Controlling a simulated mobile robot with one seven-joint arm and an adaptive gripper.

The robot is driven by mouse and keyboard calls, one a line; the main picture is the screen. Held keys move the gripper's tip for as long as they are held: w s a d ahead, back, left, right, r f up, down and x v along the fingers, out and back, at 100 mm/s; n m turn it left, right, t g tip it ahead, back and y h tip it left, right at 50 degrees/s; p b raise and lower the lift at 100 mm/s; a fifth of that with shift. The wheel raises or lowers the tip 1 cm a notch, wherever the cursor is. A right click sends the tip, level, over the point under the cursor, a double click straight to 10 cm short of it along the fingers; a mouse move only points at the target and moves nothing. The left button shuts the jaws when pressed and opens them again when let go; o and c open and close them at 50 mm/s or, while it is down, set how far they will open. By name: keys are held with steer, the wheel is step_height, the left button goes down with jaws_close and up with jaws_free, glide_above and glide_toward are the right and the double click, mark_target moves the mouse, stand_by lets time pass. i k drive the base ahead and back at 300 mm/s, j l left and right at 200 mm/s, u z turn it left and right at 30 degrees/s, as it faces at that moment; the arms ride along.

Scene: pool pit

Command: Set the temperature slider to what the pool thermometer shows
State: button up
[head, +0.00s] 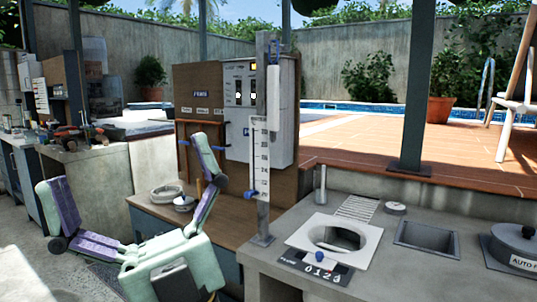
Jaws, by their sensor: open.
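A tall white scale (260,150) with a column of numbers is fixed to a grey post at the bench's left end. A blue knob (250,195) sits at its lower end, beside the lowest mark. The numbers are too small to read surely. I cannot pick out the pool thermometer for certain, and no temperature reading is legible. My gripper does not show in this view. Mint and purple jointed links, which look like mine, stand at left and centre left; no fingers can be made out on them.
A grey bench (380,240) holds a round opening, a plate marked 0123 with a blue knob (319,257), a recessed basin (427,237) and a dark round lid (515,245). A grey control box (262,100) hangs behind the post. The pool (370,112) lies beyond the wooden deck.

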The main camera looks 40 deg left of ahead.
mark_target(247, 195)
steer(key=k+j+u, duration=0.25)
steer(key=j+u, duration=0.3)
steer(key=k+j+u, duration=0.1)
steer(key=j+u, duration=0.15)
